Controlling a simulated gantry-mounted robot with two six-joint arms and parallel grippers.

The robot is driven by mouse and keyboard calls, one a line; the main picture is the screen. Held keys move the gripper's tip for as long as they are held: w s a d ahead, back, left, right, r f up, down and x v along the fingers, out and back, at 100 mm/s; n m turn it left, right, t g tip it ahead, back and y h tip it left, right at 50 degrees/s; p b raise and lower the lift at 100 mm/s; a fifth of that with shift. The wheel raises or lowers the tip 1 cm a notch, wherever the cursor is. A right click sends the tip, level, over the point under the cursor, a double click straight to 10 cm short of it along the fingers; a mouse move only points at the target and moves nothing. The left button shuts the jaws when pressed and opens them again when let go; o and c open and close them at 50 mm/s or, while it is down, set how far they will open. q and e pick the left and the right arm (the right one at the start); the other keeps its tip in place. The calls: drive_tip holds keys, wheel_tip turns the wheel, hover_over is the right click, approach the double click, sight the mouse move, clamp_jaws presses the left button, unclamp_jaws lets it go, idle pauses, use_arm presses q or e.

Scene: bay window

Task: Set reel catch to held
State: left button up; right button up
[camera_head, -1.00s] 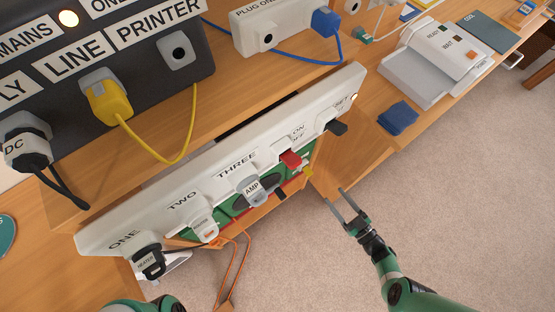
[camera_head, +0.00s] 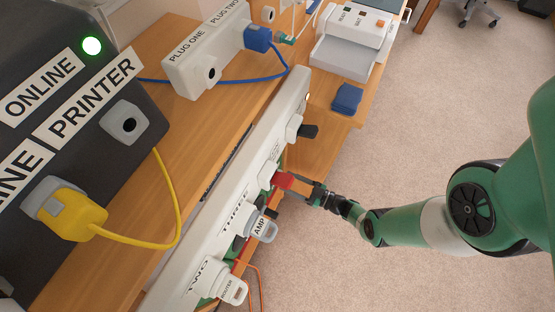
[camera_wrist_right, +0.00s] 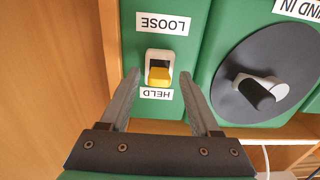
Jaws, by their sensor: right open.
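The reel catch is a small yellow lever (camera_wrist_right: 159,76) in a white frame on a green panel (camera_wrist_right: 195,35) in the right wrist view. Labels LOOSE (camera_wrist_right: 163,23) and HELD (camera_wrist_right: 156,94) appear upside down at opposite ends of it. The yellow part shows at the HELD end of the frame; I cannot tell whether this is its tilt or the viewing angle. My right gripper (camera_wrist_right: 160,73) is open, one finger on each side of the catch. In the head view my right gripper (camera_head: 312,193) is by the power strip; the catch is hidden there. My left gripper is out of view.
A dark reel with a grey handle (camera_wrist_right: 262,90) is right of the catch. A wooden upright (camera_wrist_right: 110,40) stands close on the left.

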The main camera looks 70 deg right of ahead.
drive_tip(key=shift+s, duration=0.3)
drive_tip(key=shift+s+f, duration=0.1)
drive_tip(key=shift+c, duration=0.8)
clamp_jaws()
drive_tip(key=r+g+p, duration=0.1)
drive_tip(key=g+p, duration=0.1)
drive_tip(key=p, duration=0.2)
drive_tip(key=r+g+p, duration=0.1)
drive_tip(key=p, duration=0.3)
drive_tip(key=g+p, duration=0.2)
drive_tip(key=p, duration=0.3)
drive_tip(key=shift+w+r+g+y, duration=0.3)
drive_tip(key=shift+w+r, duration=0.05)
drive_tip(key=shift+r, duration=0.05)
drive_tip(key=shift+o, duration=0.8)
unclamp_jaws()
